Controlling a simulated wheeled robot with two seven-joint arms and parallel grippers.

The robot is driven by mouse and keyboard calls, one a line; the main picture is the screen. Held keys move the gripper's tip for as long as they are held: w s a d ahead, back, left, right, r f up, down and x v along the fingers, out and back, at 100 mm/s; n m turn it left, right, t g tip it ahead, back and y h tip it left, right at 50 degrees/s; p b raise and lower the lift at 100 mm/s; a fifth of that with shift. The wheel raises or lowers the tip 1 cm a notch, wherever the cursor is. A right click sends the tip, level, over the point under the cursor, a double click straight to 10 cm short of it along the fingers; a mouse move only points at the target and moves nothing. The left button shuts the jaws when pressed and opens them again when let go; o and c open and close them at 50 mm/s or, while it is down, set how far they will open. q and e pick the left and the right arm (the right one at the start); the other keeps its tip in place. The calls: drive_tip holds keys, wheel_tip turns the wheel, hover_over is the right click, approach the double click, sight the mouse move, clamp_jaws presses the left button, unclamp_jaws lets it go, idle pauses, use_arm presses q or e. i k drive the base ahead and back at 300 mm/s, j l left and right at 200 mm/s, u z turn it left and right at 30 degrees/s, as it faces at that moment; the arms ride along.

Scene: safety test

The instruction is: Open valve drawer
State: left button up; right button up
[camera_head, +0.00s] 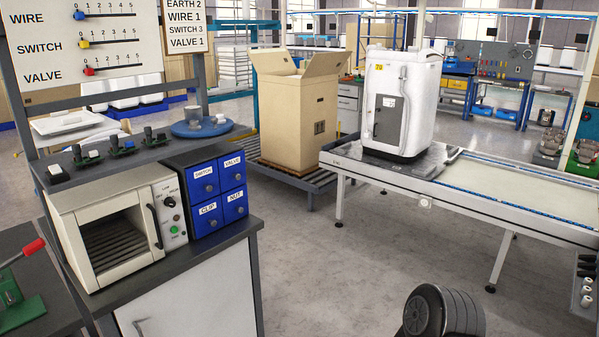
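The valve drawer (231,175) is the upper right one in a small blue drawer unit (210,222) on the workbench at left. It has a white VALVE label and a round dark knob (239,178). It looks shut, with its front level with the other drawers. The switch drawer (203,184) is to its left. The nut drawer (235,208) is below it and the clip drawer (209,217) is below left. Neither of my grippers shows in the head view. What is inside the drawers is hidden.
A cream oven (105,232) with a dark handle stands left of the drawers. A grey shelf (115,160) above holds small parts and a blue round tray (186,130). A conveyor (480,195) with a white appliance (400,105) stands right. The floor between is clear.

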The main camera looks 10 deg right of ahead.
sight(231, 167)
drive_tip(key=i+l, duration=0.1)
drive_tip(key=i, duration=0.9)
drive_tip(key=i+l, duration=0.15)
drive_tip(key=l, duration=0.25)
drive_tip(key=i+l, duration=0.15)
drive_tip(key=l, duration=0.25)
drive_tip(key=i+l, duration=0.15)
drive_tip(key=l, duration=0.25)
drive_tip(key=i+l, duration=0.15)
drive_tip(key=l, duration=0.25)
drive_tip(key=i+l, duration=0.1)
drive_tip(key=l, duration=0.55)
drive_tip(key=k+l, duration=0.15)
drive_tip(key=l, duration=0.15)
drive_tip(key=z, duration=0.05)
